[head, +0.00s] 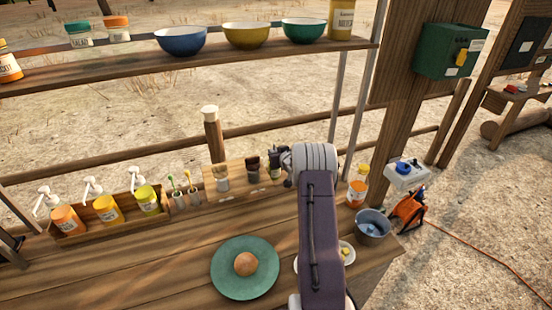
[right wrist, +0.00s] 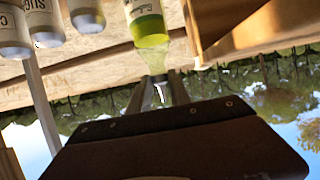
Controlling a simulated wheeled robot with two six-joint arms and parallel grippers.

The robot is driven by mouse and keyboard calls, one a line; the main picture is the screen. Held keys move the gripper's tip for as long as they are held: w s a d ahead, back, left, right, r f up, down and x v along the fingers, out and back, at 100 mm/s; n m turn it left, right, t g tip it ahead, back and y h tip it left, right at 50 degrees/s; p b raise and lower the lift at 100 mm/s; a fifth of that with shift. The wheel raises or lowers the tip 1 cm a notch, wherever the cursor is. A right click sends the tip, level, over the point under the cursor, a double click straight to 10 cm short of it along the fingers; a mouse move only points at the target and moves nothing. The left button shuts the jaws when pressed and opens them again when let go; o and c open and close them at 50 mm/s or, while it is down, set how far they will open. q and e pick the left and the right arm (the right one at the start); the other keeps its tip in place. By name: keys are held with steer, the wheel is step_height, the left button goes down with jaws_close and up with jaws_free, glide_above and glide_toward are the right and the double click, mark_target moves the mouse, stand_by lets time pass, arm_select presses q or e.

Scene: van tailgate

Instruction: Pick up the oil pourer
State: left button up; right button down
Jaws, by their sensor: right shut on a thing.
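The oil pourer (right wrist: 150,28) is a clear bottle with yellow-green oil and a pale label. In the right wrist view it shows upside down, its neck between my fingers. In the head view only a bit of it (head: 273,172) shows below my right gripper (head: 279,157), at the right end of the wooden rack. My right gripper, also seen in the right wrist view (right wrist: 160,92), is shut on its neck. I cannot tell whether the bottle is clear of the rack. A dark part at the head view's left edge may be my left gripper (head: 12,248); its jaws cannot be made out.
Labelled jars (right wrist: 45,22) stand close beside the bottle. Pump bottles (head: 107,210) stand in a wooden box on the left. A green plate (head: 228,283) with a round brown item is in front. A shelf (head: 190,64) hangs behind.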

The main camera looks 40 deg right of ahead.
steer(key=shift+r, duration=0.5)
steer(key=s+d+r, duration=0.5)
steer(key=s+r, duration=0.1)
steer(key=s, duration=0.4)
steer(key=shift+s+r, duration=0.2)
steer(key=shift+r, duration=0.2)
